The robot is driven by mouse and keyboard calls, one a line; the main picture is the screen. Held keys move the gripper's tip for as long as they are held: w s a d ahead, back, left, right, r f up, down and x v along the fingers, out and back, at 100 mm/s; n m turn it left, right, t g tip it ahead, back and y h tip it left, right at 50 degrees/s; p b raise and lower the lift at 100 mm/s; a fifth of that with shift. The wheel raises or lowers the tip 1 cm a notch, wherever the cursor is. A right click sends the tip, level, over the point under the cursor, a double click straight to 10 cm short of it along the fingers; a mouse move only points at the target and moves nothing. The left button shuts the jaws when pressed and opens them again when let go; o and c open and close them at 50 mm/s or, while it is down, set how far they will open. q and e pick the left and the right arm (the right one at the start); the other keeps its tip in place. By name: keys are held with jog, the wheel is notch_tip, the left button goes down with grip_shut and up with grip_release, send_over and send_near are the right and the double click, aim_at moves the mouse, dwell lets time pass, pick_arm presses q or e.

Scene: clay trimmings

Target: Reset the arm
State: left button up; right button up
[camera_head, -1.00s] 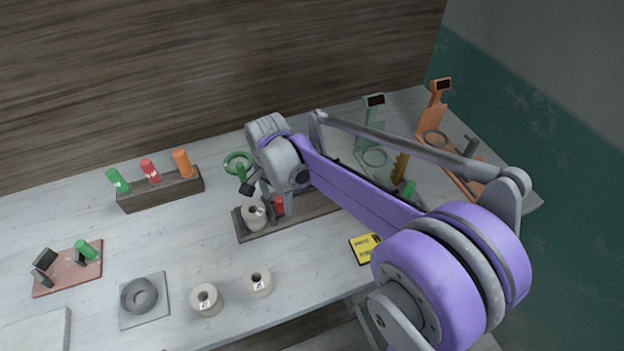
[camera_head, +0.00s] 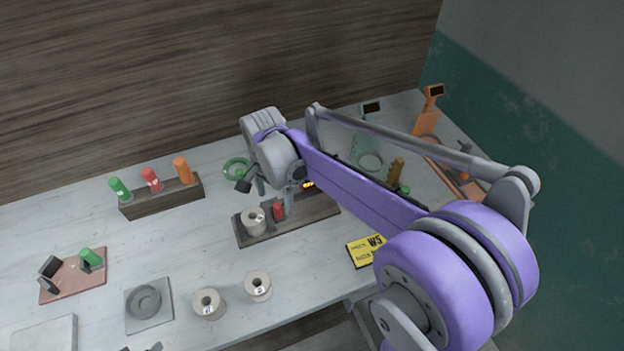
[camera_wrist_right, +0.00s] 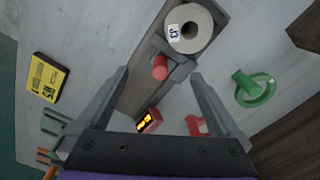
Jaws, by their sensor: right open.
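My right gripper (camera_head: 276,196) is open and empty, above the dark wooden stand (camera_head: 290,221) on the bench. In the right wrist view its two fingers (camera_wrist_right: 160,75) are spread, with nothing between them but the stand below. A white spool (camera_head: 255,220) sits at the left end of the stand; it also shows in the wrist view (camera_wrist_right: 189,28), apart from the fingers. A red peg (camera_wrist_right: 160,67) stands beside the spool. Small grey tips at the bottom edge of the head view seem to belong to my left gripper (camera_head: 142,348); its jaws are mostly cut off.
Two loose spools (camera_head: 209,303) stand near the front edge. A yellow card (camera_head: 365,250) lies right of them. A rack with green, red and orange cylinders (camera_head: 162,197) is at the back left. A green ring piece (camera_head: 237,167) and an orange scale-like stand (camera_head: 427,124) are farther back.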

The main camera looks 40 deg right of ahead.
jog(key=shift+w+d+r, duration=0.1)
jog(key=shift+w+r, duration=0.05)
jog(key=shift+r, duration=0.55)
pick_arm(q)
jog(key=shift+w+r, duration=0.35)
jog(key=shift+r, duration=0.1)
pick_arm(e)
jog(key=shift+f, duration=0.1)
pick_arm(q)
jog(key=shift+s, duration=0.15)
pick_arm(e)
jog(key=shift+s+n, duration=0.3)
jog(key=shift+s, duration=0.15)
jog(key=s+a+f+n+t, duration=0.1)
jog(key=s+a+n+t, duration=0.1)
jog(key=s+n, duration=0.5)
jog(key=s+a+f+n+t, duration=0.1)
jog(key=s+n+t, duration=0.2)
jog(key=s+n, duration=0.4)
jog(key=shift+s+a+t, duration=0.25)
jog(key=shift+a+t, duration=0.05)
jog(key=shift+a, duration=0.05)
